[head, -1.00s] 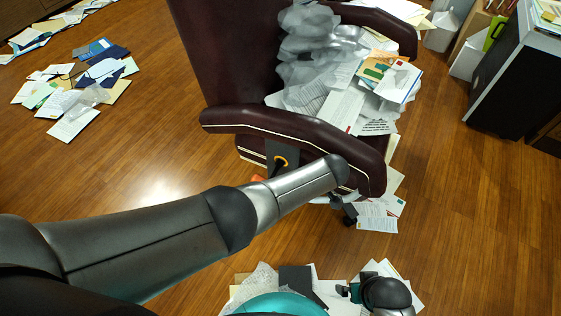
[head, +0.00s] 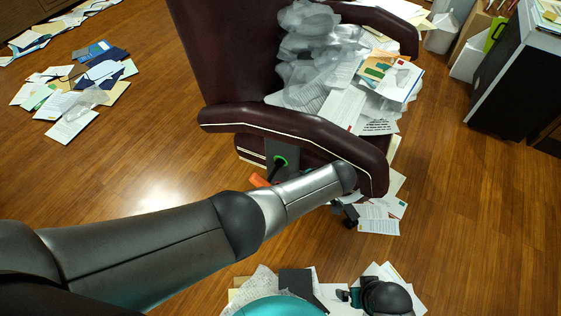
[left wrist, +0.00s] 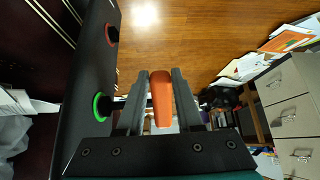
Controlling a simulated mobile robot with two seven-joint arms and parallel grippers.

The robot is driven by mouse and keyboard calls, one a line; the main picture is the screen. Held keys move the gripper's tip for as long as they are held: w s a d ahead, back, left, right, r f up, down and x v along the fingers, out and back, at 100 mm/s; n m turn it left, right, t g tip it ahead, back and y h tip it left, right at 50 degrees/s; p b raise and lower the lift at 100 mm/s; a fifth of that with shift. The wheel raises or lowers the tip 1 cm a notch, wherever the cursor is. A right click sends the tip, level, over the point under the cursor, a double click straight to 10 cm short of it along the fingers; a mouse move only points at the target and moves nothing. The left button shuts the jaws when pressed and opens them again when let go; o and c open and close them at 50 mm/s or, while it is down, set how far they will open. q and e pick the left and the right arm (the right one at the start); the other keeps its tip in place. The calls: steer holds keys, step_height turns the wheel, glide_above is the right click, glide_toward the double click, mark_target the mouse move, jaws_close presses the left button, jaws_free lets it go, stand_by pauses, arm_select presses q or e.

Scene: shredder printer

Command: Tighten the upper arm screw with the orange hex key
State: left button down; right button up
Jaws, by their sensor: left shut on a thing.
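The orange hex key (left wrist: 161,97) is between the fingers of my left gripper (left wrist: 161,76), which is shut on its orange handle. In the head view the handle (head: 258,181) shows just above my left forearm, which hides the gripper. The key's dark shaft runs to a screw with a green ring (head: 281,161) on the chair's arm bracket, just under the armrest; the ring (left wrist: 101,106) also shows in the left wrist view. A second screw with a red ring (left wrist: 112,34) is on the same bracket. My right gripper (head: 343,295) is low at the right; its fingers are unclear.
The dark red office chair (head: 225,60) holds crumpled plastic and papers on its seat. Papers lie on the floor at left, beside the chair and below it. A black cabinet (head: 510,85) stands at right. Wooden floor is clear between.

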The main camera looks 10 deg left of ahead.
arm_select(q)
steer(key=shift+w+d+r, duration=0.2)
steer(key=shift+d, duration=0.15)
steer(key=shift+r+p, duration=0.15)
steer(key=shift+p, duration=0.3)
stand_by(0.4)
steer(key=shift+s+h, duration=0.15)
steer(key=shift+h, duration=0.15)
